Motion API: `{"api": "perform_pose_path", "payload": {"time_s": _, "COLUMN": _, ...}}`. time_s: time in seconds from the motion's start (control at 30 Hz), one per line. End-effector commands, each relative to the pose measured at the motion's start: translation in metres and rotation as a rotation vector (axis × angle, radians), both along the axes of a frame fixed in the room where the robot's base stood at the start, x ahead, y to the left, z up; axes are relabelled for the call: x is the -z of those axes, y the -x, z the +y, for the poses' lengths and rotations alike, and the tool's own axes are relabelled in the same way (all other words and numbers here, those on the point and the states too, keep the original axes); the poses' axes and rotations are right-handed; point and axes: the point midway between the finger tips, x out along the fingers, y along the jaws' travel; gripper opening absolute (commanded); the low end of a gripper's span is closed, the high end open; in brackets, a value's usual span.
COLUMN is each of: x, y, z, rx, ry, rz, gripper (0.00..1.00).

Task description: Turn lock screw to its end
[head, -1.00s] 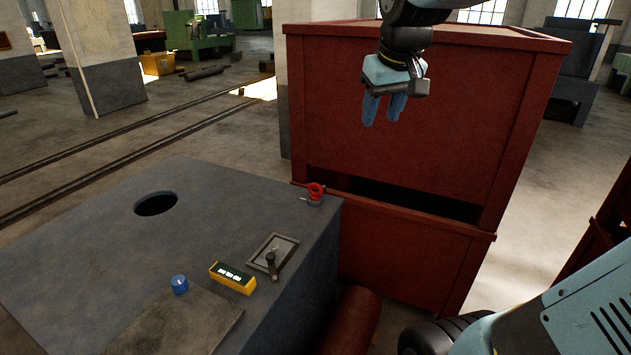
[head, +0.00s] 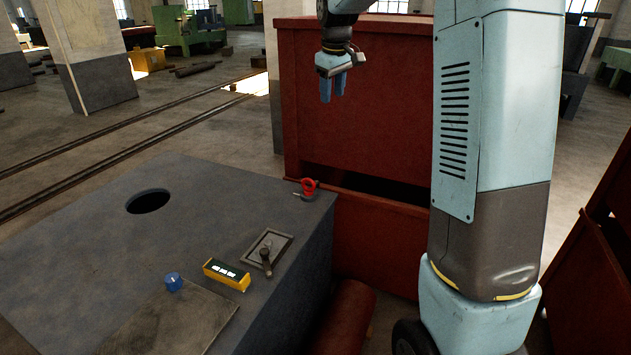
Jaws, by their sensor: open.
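The frames do not show for certain which part is the lock screw. A small red ring-shaped fitting (head: 309,186) with a short metal pin sits at the far right corner of the grey machine top (head: 90,225). A dark lever (head: 266,258) stands on a square metal plate (head: 275,243) nearer to me. A blue knob (head: 173,282) sits further left, near the front. My gripper (head: 332,97) hangs with its blue fingers down, open and empty. In the picture it is above the red fitting, in front of the red cabinet, and touches nothing.
A yellow box with pale buttons (head: 226,275) lies beside the lever plate. A round hole (head: 148,201) opens in the machine top. The tall red cabinet (head: 370,120) stands behind. A red cylinder (head: 346,318) lies low beside the machine. Space above the top is clear.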

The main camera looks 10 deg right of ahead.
Motion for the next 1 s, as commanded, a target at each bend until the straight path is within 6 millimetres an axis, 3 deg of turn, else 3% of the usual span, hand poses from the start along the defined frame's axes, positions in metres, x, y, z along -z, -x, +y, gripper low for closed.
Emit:
{"api": "perform_pose_path", "payload": {"time_s": 0.1, "x": 0.022, "y": -0.035, "z": 0.000, "rx": -0.044, "ry": 0.008, "rz": 0.028, "gripper": 0.46}}
{"api": "perform_pose_path", "payload": {"time_s": 0.5, "x": 0.107, "y": -0.135, "z": 0.001, "rx": -0.201, "ry": 0.024, "rz": 0.106, "gripper": 0.46}}
{"api": "perform_pose_path", "payload": {"time_s": 1.0, "x": 0.251, "y": -0.225, "z": -0.003, "rx": -0.383, "ry": 0.024, "rz": 0.202, "gripper": 0.46}}
